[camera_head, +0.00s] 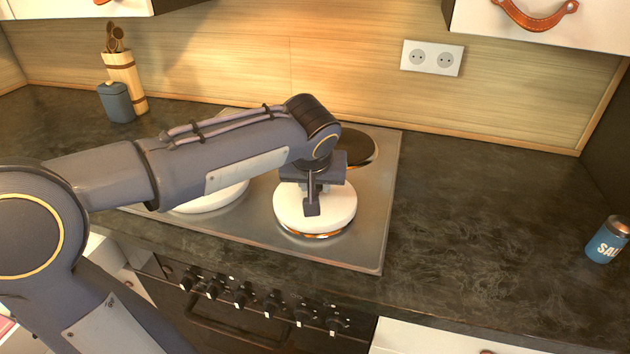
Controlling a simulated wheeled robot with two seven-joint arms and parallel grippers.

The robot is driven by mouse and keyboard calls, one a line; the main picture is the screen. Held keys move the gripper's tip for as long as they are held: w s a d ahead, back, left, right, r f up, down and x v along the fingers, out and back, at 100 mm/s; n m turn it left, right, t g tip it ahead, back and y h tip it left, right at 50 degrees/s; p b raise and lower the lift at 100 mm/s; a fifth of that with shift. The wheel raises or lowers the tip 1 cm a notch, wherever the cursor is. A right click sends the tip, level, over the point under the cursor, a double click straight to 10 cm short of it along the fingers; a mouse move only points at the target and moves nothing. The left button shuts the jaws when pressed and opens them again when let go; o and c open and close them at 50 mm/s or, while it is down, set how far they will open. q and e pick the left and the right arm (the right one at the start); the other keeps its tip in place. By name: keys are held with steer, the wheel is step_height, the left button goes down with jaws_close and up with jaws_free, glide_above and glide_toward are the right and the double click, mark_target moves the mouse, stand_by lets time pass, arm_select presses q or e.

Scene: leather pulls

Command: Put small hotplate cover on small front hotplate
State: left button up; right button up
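A round white hotplate cover (340,211) is over the front right hotplate of the steel cooktop (368,236). A thin dark and orange-lit edge shows beneath it; I cannot tell whether it rests fully flat. My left gripper (312,206) points down at the middle of this cover. One finger shows against the cover's top and the other is hidden, so its opening and any hold on the cover's handle cannot be told. Another white cover (210,202) lies on the front left, partly hidden by my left arm. My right gripper is out of view.
A dark bare hotplate (359,148) is at the back right of the cooktop. Several knobs (272,302) line the oven front. A blue salt shaker (607,241) stands far right; a grey jar (117,103) and utensil holder (126,75) stand back left. The right counter is mostly clear.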

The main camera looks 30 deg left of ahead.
arm_select(q)
steer(key=shift+f, duration=0.2)
stand_by(0.3)
steer(key=shift+s+f+b, duration=0.1)
steer(key=shift+f+b, duration=0.2)
steer(key=shift+b, duration=0.15)
steer(key=o, duration=1.1)
steer(key=shift+r, duration=0.1)
steer(key=shift+r+p, duration=2.75)
steer(key=shift+r, duration=0.7)
